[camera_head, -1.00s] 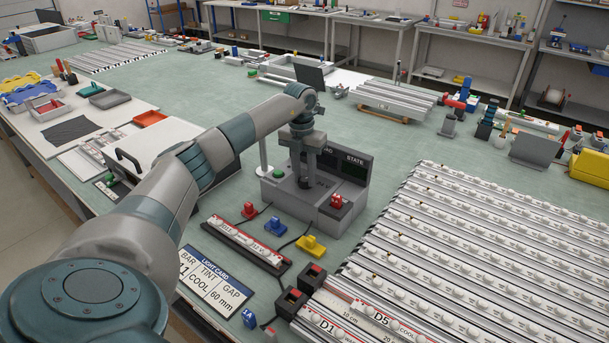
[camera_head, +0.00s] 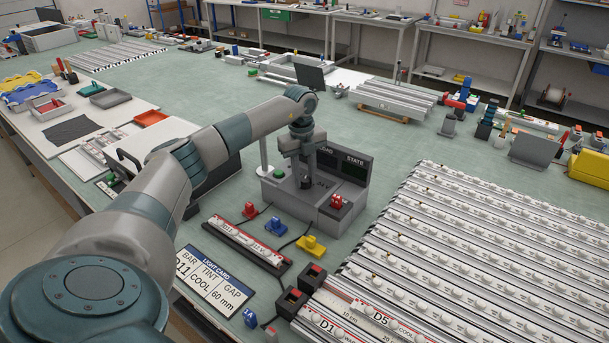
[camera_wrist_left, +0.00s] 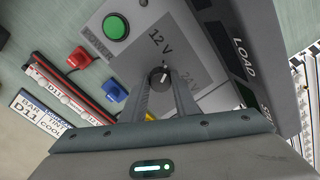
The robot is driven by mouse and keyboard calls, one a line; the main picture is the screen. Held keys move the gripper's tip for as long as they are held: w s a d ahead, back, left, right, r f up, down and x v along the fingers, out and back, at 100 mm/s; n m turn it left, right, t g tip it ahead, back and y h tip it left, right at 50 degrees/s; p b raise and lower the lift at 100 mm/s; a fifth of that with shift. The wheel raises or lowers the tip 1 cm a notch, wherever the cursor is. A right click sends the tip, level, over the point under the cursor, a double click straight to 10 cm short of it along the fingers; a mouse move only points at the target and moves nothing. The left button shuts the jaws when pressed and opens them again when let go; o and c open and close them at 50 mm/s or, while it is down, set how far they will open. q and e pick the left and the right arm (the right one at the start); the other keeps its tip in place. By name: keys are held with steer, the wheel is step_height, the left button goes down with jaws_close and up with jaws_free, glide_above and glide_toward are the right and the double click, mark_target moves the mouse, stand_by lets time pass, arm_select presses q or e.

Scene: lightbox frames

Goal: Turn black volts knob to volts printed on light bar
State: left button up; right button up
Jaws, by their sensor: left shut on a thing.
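The black volts knob (camera_wrist_left: 160,77) sits on the grey power unit (camera_wrist_left: 120,60), between labels "12 V" and "24 V". A pale pointer mark shows on it, but I cannot tell exactly which label it faces. My left gripper (camera_wrist_left: 162,83) is shut on the knob, one finger on each side. In the head view my left gripper (camera_head: 305,178) points down onto the power unit (camera_head: 320,205). My right gripper is out of view.
A green button (camera_wrist_left: 116,27) sits beside the knob. Red, blue (camera_head: 275,226) and yellow (camera_head: 311,246) connectors lie before the unit. A light card (camera_head: 213,281) reads D11, COOL, 60 mm. Light bars on a rack (camera_head: 480,260) fill the right.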

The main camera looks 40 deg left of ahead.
arm_select(q)
steer(key=shift+n, duration=1.3)
steer(key=o, duration=1.1)
steer(key=shift+c, duration=0.2)
steer(key=shift+r, duration=0.15)
